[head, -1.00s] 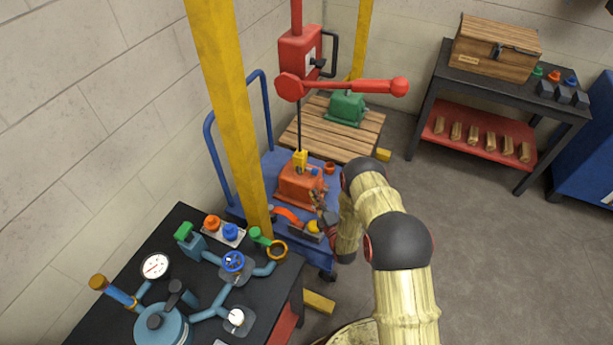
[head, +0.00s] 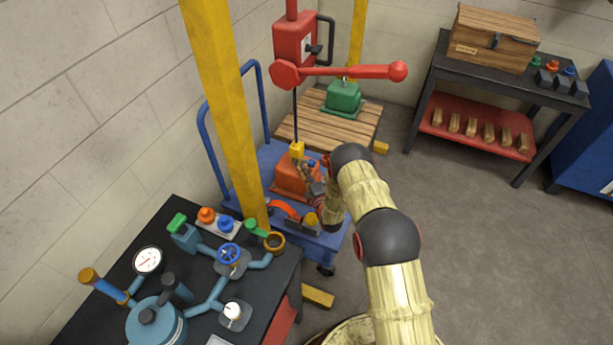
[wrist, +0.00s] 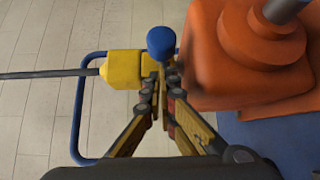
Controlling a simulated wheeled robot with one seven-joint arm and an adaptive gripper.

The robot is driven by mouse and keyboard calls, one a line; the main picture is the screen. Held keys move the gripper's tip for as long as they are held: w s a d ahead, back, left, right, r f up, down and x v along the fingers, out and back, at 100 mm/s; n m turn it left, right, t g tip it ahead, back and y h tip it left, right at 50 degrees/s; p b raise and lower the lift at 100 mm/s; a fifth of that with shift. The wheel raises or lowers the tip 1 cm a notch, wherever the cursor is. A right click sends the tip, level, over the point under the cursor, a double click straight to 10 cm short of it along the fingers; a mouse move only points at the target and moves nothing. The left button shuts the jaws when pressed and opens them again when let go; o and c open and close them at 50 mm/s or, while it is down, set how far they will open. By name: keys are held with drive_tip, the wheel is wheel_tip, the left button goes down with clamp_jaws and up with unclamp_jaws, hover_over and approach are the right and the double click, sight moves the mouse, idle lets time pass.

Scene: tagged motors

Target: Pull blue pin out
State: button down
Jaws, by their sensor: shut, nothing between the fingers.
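The blue pin's round head (wrist: 161,42) shows in the wrist view, at the right end of a yellow hoist block (wrist: 124,69). My gripper (wrist: 161,78) has its fingertips together just below the pin head in that picture; whether they touch it I cannot tell. The fingers hold nothing. An orange motor (wrist: 235,85) stands close to the right of the fingers. In the head view, the yellow block (head: 297,151) hangs on a dark cable right above the orange motor (head: 290,176). My gripper (head: 306,170) is beside them there, partly hidden by my arm.
The motor is on a blue cart (head: 262,180) with a tall handle. A yellow post (head: 228,110) stands left of it. A red hoist lever (head: 350,71) reaches out above. A green motor (head: 344,97) sits on a wooden pallet (head: 315,128) behind.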

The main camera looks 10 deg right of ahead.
idle(0.3)
drive_tip(key=s+d, duration=0.1)
drive_tip(key=d, duration=0.1)
drive_tip(key=s+d, duration=0.1)
drive_tip(key=d, duration=0.1)
drive_tip(key=shift+s, duration=0.3)
drive_tip(key=shift+a, duration=0.1)
